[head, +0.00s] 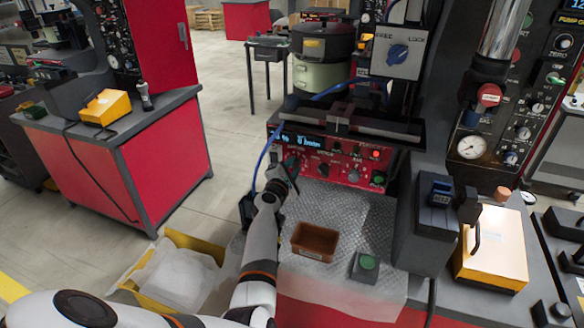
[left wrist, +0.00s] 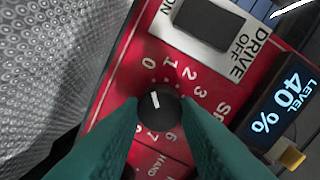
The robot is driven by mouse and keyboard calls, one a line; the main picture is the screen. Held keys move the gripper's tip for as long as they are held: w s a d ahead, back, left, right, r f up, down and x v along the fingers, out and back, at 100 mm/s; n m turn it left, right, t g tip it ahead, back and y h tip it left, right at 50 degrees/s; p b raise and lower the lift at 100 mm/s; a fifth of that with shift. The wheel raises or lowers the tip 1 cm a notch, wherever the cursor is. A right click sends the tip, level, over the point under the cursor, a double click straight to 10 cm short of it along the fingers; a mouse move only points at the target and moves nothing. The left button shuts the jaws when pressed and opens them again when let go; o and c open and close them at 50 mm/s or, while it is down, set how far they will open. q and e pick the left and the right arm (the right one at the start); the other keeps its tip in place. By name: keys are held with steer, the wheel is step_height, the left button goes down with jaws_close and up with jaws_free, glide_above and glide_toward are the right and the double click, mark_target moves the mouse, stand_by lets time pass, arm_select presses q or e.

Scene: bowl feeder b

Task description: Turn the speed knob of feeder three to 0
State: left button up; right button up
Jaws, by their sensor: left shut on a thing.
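The speed knob (left wrist: 158,110) is a black round knob with a white pointer line, on a red panel (left wrist: 118,90) with white numbers around it. In the left wrist view its line points toward the low numbers, near 0 and 1; I cannot tell exactly which. My left gripper (left wrist: 157,126) has its green fingers shut on the knob, one on each side. In the head view my left gripper (head: 291,170) is at the red front panel (head: 340,163) of the feeder, hiding part of it. My right gripper is not in view.
A level display (left wrist: 286,103) reads 40 %, beside a black DRIVE switch (left wrist: 208,22). A brown bin (head: 315,242) and a green button box (head: 366,264) stand on the metal plate before the panel. A dark box (head: 425,225) stands to the right.

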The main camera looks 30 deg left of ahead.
arm_select(q)
steer(key=shift+d+f, duration=0.1)
stand_by(0.3)
steer(key=o, duration=1)
steer(key=p+v, duration=0.4)
steer(key=v, duration=0.8)
steer(key=shift+s+p, duration=0.1)
steer(key=shift+p, duration=0.2)
